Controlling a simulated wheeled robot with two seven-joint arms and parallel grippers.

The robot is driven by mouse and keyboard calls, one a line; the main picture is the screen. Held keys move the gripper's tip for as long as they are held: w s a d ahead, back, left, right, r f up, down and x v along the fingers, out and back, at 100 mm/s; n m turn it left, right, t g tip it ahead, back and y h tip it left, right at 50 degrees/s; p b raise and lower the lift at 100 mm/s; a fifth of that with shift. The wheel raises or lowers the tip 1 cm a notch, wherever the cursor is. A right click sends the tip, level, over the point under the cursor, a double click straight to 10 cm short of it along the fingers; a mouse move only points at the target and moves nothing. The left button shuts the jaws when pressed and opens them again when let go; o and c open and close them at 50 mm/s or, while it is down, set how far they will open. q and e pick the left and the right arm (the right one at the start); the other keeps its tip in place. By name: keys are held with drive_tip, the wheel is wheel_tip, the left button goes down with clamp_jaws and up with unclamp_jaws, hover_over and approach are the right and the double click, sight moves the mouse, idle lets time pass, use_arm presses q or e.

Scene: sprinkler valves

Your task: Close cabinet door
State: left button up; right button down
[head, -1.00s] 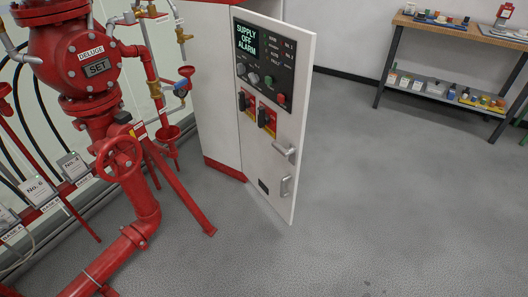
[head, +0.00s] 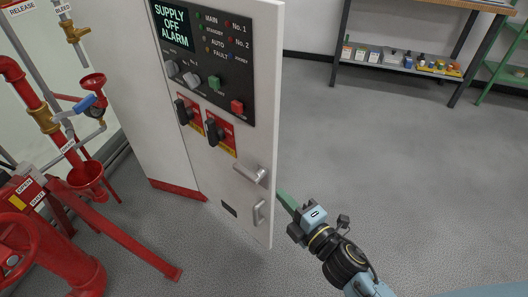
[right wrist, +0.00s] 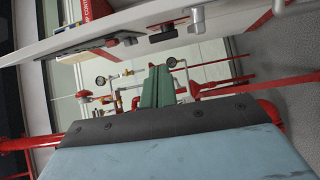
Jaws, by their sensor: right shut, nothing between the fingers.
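The white cabinet door (head: 235,150) stands open in the head view, swung out from the cabinet (head: 130,90). It carries a control panel reading "SUPPLY OFF ALARM", two black switches and two silver handles, the upper one (head: 251,173) and the lower one (head: 259,212). My right gripper (head: 287,201) is just right of the door's free edge, near the handles' height; its tip is partly hidden behind that edge, and I cannot tell whether it touches. In the right wrist view, the green fingers (right wrist: 157,85) are together and empty, with the door (right wrist: 100,45) above them. My left gripper is not in view.
Red pipes (head: 120,235) and valves stand left of the cabinet. A shelf bench (head: 400,65) with small boxes is at the back right, beside a green rack (head: 505,75). Grey floor (head: 400,160) lies clear right of the door.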

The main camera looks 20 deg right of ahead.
sight(272, 163)
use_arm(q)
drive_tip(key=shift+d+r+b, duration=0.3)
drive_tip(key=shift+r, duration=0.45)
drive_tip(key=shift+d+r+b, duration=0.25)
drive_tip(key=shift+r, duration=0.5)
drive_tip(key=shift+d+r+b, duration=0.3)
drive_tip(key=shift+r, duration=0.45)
use_arm(e)
drive_tip(key=shift+w+d+r, duration=0.1)
drive_tip(key=shift+w+r, duration=0.05)
drive_tip(key=shift+w, duration=2.75)
drive_tip(key=shift+w+d+r, duration=0.1)
drive_tip(key=shift+w+r, duration=0.05)
drive_tip(key=shift+w, duration=2.7)
